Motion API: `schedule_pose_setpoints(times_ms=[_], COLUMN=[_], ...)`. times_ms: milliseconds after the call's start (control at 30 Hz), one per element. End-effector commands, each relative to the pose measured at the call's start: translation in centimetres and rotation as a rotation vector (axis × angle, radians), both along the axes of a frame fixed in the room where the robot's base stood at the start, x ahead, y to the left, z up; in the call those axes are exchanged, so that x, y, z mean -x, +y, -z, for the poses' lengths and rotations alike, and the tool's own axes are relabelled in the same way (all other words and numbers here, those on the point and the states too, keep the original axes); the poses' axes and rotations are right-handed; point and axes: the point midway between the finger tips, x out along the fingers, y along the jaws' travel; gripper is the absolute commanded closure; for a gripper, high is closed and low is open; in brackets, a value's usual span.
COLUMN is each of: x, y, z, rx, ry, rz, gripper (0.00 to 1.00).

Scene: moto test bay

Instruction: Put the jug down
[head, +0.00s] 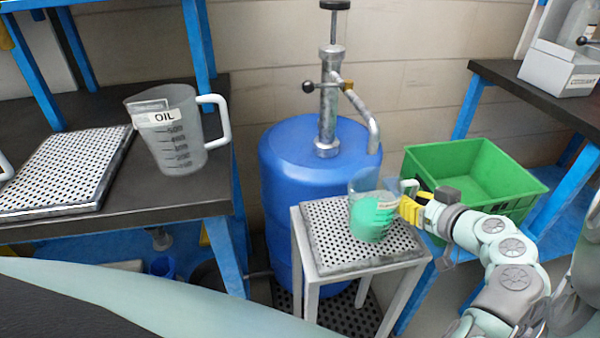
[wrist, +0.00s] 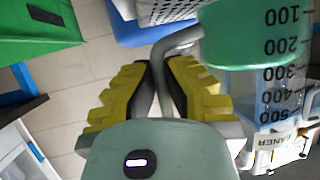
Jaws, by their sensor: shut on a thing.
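The jug (head: 372,217) is clear, with bright green liquid in it. In the head view it is upright over the perforated top of a small stand (head: 318,252). I cannot tell whether its base touches that top. In the wrist view the jug (wrist: 250,35) appears upside down on the right, with its scale and a partly seen label ending in "ANER". My gripper (head: 410,208) comes from the right and is shut on the jug's handle. The yellow fingers (wrist: 160,78) show in the wrist view on both sides of the grey handle.
A blue drum (head: 300,165) with a metal pump (head: 328,100) stands right behind the stand. A green crate (head: 470,165) is at the right. A jug marked OIL (head: 168,145) and a perforated tray (head: 65,170) are on the dark left bench (head: 205,190).

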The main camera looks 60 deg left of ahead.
Motion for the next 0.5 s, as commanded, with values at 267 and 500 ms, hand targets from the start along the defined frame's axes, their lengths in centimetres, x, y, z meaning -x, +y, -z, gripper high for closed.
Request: schedule_pose_setpoints(times_ms=[267,500], x=[-0.07,-0.05], y=[-0.03,-0.03], z=[0.1,0.1], rx=[-0.001,0.0], ry=[0.0,0.0], rz=[0.002,0.002], gripper=[0.69,0.66])
